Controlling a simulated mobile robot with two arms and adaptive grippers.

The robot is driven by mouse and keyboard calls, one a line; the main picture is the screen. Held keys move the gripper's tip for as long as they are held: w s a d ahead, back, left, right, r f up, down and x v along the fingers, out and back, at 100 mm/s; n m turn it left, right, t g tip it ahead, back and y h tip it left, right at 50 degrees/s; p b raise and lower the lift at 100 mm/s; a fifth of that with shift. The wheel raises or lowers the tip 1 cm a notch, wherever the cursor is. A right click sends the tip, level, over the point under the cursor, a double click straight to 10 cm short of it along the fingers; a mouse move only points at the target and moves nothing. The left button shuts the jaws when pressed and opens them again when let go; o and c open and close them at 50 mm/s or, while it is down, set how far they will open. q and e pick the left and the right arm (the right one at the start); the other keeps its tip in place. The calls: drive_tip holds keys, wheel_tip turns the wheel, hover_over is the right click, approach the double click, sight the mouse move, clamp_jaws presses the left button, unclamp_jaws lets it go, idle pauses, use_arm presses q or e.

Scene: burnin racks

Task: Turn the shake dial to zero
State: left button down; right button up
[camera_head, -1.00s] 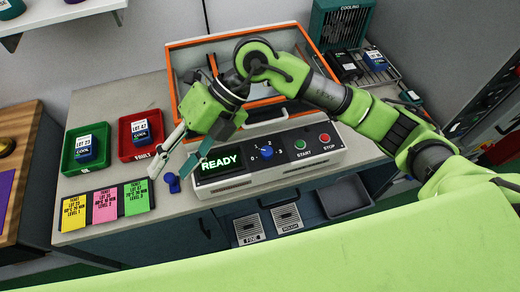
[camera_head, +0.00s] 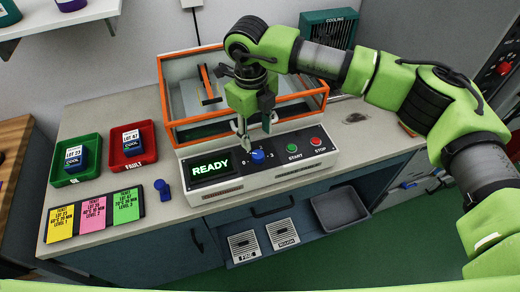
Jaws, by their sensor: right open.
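The shake dial (camera_head: 257,156) is a blue knob on the white control panel (camera_head: 238,191), between the lit READY display (camera_head: 211,168) and the green START button (camera_head: 292,149). Marks 0 and 3 show at its sides; the upper marks are hidden by my gripper, and the pointer's setting cannot be made out. My right gripper (camera_head: 257,138) points down just above and behind the dial, its fingers apart. I cannot tell whether a finger touches the dial. My left gripper is not in view.
An orange-framed clear chamber (camera_head: 172,95) stands behind the panel. A red STOP button (camera_head: 316,141) is at the right. Green (camera_head: 60,178) and red (camera_head: 118,162) trays, coloured ticket cards (camera_head: 93,213) and a small blue piece (camera_head: 163,188) lie at left. A grey bin (camera_head: 340,207) is below.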

sight(259, 155)
drive_tip(key=f+p, duration=0.1)
drive_tip(key=f, duration=0.3)
drive_tip(key=f+p, duration=0.1)
drive_tip(key=f, duration=0.3)
drive_tip(key=shift+w+d+f, duration=0.15)
drive_tip(key=shift+d+f, duration=0.05)
drive_tip(key=shift+f, duration=0.15)
drive_tip(key=c, duration=1.1)
